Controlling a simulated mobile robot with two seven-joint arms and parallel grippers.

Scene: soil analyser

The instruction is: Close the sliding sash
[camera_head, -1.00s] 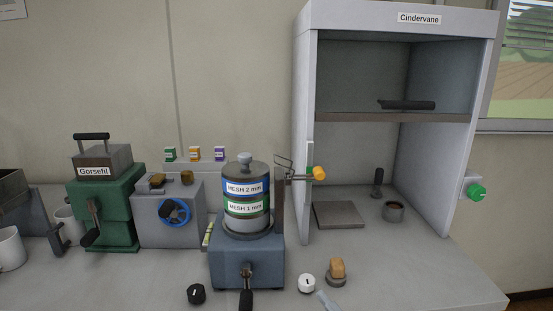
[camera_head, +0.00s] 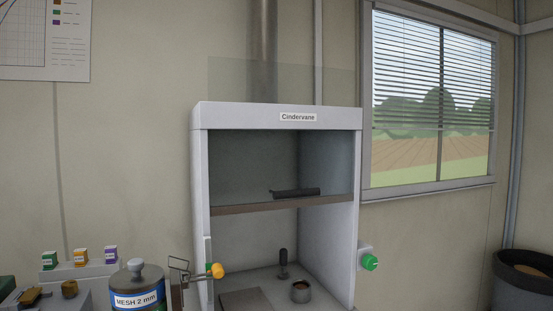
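The sliding sash (camera_head: 240,170) is a clear pane on the front of the white Cindervane cabinet (camera_head: 202,220). Its brown bottom rail (camera_head: 235,209) lies across the middle of the opening, and the pane's top sticks up above the cabinet roof. A dark handle bar (camera_head: 296,193) shows just above the rail. The opening below the rail is clear to see into. Neither of my grippers shows in the head view.
Inside the cabinet are a grey plate (camera_head: 243,300), a small dark cup (camera_head: 300,292) and a dark upright handle (camera_head: 283,264). A sieve stack (camera_head: 138,297) stands front left.

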